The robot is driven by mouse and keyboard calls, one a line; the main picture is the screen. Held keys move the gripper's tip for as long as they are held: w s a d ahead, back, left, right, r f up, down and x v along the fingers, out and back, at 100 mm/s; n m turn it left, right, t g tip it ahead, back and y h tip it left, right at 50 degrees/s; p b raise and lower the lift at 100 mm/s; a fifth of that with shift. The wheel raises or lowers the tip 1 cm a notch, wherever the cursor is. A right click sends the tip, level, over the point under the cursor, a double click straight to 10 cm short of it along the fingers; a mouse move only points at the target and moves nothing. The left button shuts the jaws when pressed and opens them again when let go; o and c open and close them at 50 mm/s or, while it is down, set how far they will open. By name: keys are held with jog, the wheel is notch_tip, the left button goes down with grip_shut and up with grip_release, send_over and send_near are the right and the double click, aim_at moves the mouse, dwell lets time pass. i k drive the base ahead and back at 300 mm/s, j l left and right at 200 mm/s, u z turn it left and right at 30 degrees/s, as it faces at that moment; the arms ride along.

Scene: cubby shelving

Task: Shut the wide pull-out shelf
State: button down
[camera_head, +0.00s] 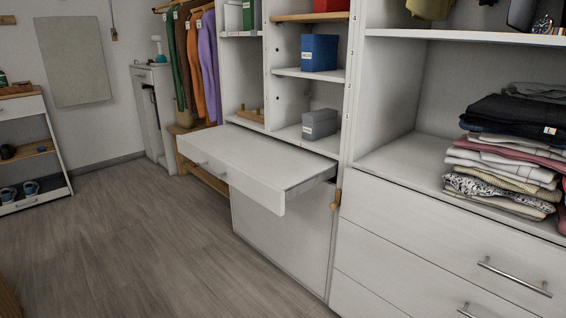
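The wide pull-out shelf (262,166) is a white flat board with a front panel. It stands well out from the white cubby unit, below the open compartments. My gripper is not in view.
Grey wooden floor (130,240) in front of the shelf is clear. White drawers with metal handles (514,277) stand at the right, with folded clothes (505,160) above. Blue (319,52) and grey (320,124) boxes sit in the cubbies. Clothes hang behind left.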

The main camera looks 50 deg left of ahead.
aim_at(271, 172)
jog(key=u, duration=2.25)
jog(key=i+l+z, duration=0.15)
jog(key=i, duration=0.35)
jog(key=i+l+z, duration=0.15)
jog(key=i, duration=0.4)
